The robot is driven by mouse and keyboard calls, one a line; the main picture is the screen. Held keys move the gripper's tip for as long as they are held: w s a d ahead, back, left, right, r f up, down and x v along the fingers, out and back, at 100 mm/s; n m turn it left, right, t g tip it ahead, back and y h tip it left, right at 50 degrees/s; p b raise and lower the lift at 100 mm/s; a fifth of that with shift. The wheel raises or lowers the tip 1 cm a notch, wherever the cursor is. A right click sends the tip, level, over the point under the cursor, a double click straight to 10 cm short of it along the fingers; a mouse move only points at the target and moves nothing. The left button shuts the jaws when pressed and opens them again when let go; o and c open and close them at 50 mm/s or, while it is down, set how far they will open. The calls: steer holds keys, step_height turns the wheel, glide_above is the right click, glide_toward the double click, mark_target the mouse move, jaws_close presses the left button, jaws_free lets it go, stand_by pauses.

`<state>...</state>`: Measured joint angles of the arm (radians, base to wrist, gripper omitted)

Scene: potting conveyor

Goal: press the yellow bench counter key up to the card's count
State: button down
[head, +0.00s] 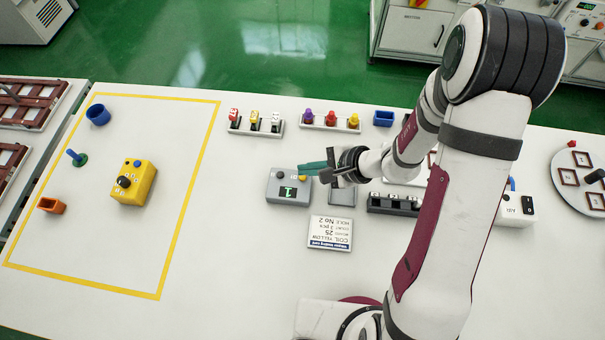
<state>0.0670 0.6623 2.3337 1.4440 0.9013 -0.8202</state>
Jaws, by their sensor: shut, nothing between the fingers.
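The bench counter (284,192) is a grey box near the middle of the white bench. Its small green display seems to read 1. The yellow key (303,178) is on its top at the right rear, partly hidden by my fingers. My gripper (304,169) has teal fingers, shut and empty, pointing left just over the key. I cannot tell whether they touch it. The white card (330,233) lies flat in front of the counter. It reads coil yellow, 25, No 2, and the small count line looks like 3 pcs.
Racks with coloured pieces (257,123) (331,121) stand behind the counter. A dark block (393,205) is right of it, under my arm. A yellow box with a black knob (135,184) sits inside the yellow-taped area at left. Bench left of the counter is clear.

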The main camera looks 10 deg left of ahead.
steer(key=shift+r, duration=2.5)
stand_by(0.6)
step_height(320, 180, up, 4)
steer(key=shift+f, duration=0.1)
steer(key=shift+f, duration=0.15)
steer(key=shift+f, duration=4.3)
steer(key=shift+f, duration=0.1)
steer(key=shift+f, duration=0.3)
